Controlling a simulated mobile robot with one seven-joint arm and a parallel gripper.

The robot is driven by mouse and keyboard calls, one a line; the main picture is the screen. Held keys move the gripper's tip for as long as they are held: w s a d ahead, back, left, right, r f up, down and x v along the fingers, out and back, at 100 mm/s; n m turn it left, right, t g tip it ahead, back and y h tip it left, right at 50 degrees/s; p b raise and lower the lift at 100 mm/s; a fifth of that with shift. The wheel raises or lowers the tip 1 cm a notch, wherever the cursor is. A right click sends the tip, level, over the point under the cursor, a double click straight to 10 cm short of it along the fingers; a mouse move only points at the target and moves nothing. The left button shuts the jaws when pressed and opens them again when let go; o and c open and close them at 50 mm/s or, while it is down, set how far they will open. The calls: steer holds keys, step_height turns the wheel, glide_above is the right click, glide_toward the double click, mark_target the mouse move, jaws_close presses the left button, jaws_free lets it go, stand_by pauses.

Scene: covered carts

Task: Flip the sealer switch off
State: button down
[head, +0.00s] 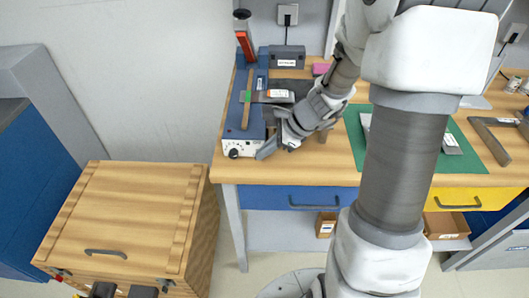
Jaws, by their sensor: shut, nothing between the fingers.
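The sealer (232,128) is a long blue device at the left end of the wooden bench. Its white front panel (243,147) carries a dark knob (234,153) and small marks. A wooden strip lies along its top, with a small green patch and a labelled flat piece across it. My gripper (264,151) is at the right end of the front panel, shut and empty. It overlaps the panel's right edge in the picture, and I cannot tell whether it touches. The switch is not clearly visible; it is too small to tell or hidden by my gripper.
The bench (300,173) has a blue drawer (290,198) below. A wooden chest (125,215) stands on the floor at left. A green mat (470,150) with metal tools lies to the right, beyond my arm. A dark box (287,57) and a red-handled tool (244,40) stand behind.

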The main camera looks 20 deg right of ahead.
steer(key=shift+f, duration=0.1)
stand_by(0.3)
steer(key=shift+w+d+r+p, duration=0.25)
steer(key=shift+w+p, duration=0.2)
steer(key=shift+w, duration=0.2)
steer(key=shift+r, duration=0.1)
steer(key=shift+s+d+r+p, duration=0.2)
steer(key=shift+d+r+p, duration=0.05)
steer(key=shift+r+p, duration=0.35)
steer(key=s+p+v, duration=0.2)
steer(key=p+v, duration=0.1)
steer(key=v, duration=0.9)
steer(key=shift+s+a+f, duration=0.2)
steer(key=shift+s, duration=0.15)
